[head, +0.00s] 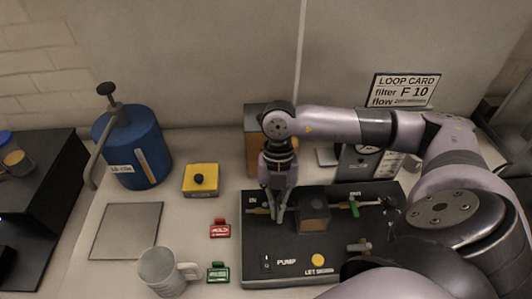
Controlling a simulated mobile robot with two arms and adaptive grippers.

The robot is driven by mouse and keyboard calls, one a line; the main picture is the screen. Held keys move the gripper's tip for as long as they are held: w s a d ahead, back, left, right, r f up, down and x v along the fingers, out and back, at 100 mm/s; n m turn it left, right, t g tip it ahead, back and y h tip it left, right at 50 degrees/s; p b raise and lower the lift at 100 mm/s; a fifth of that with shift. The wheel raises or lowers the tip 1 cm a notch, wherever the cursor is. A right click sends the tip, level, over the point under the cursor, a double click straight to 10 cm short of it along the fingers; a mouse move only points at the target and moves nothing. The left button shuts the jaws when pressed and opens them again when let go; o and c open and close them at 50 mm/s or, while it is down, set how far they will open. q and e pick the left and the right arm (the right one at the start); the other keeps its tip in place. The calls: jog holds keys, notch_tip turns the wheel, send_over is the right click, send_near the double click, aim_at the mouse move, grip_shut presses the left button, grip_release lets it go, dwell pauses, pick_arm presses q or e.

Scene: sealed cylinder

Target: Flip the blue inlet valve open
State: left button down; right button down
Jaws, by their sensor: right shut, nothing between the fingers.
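A dark panel (300,247) carries a horizontal pipe run with a small box (314,212) in its middle. The inlet side of the pipe (257,211) is at the left, under a small label. My right gripper (278,218) points straight down over this inlet side, its fingers shut and empty. The fingers cover the spot, so I cannot make out the blue inlet valve or its handle position; contact cannot be told. A green valve handle (354,209) shows on the pipe at the right. My left gripper is not in view.
A blue cylinder (140,152) with a pump handle, a yellow box (201,179), a grey plate (127,231), a grey mug (162,271), and red (220,229) and green (218,272) tags lie left of the panel. A loop card (404,90) and gauge stand behind.

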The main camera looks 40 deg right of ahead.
jog(key=shift+a, duration=0.15)
jog(key=shift+w+a, duration=0.5)
jog(key=shift+s, duration=0.1)
dwell(0.3)
